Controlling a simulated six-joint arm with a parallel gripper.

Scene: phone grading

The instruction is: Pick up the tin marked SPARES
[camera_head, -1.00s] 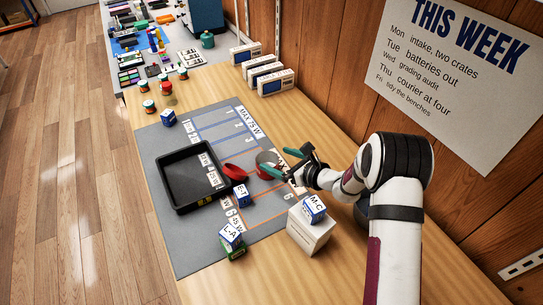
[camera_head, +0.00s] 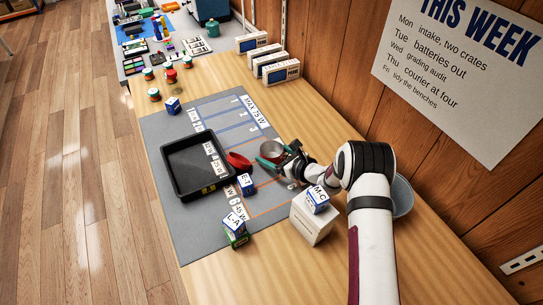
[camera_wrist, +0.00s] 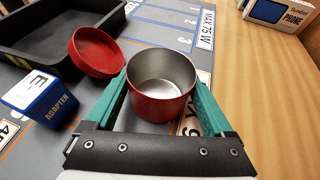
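A red tin (camera_wrist: 160,105) with a bare metal inside stands upright and uncovered on the grey mat. It also shows in the camera_head view (camera_head: 271,152), partly hidden by my gripper. No SPARES marking can be read on it. My gripper (camera_wrist: 163,85) is open, its teal fingers on either side of the tin with narrow gaps that I can hardly judge. The camera_head view also shows my gripper (camera_head: 270,157) at the tin. A red lid-like dish (camera_wrist: 97,52) lies tilted to the left of the tin, close to the black tray.
The black tray (camera_head: 176,187) and an E-T adapter box (camera_wrist: 40,98) are left of the tin. An M-C box (camera_head: 318,199) sits on a white block (camera_head: 311,225) near my arm. An L-A box (camera_head: 235,226) is at the front. Phone boxes (camera_head: 280,76) stand farther back.

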